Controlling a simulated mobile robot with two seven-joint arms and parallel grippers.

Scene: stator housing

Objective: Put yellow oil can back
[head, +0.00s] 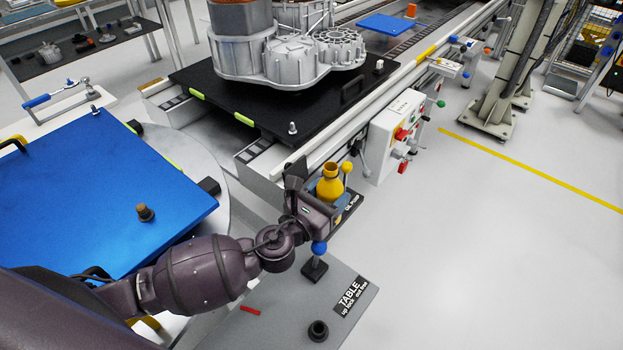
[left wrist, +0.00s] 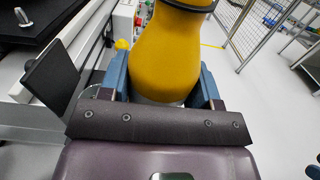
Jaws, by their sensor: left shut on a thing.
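The yellow oil can (head: 329,187) is upright beside the conveyor's front side, above a small holder plate lettered "OIL PUMP" (head: 352,203). My left gripper (head: 331,196) is shut around its body. In the left wrist view the yellow can (left wrist: 167,52) fills the middle, between the two blue fingers of the gripper (left wrist: 162,88). The can's base is hidden by the gripper, so I cannot tell whether it rests on the holder.
A grey control panel (head: 345,308) with a blue-knobbed lever (head: 318,248) lies just below the gripper. A white valve box (head: 393,135) stands to the right. A stator housing (head: 285,55) sits on a black pallet. A blue plate (head: 95,195) is at left.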

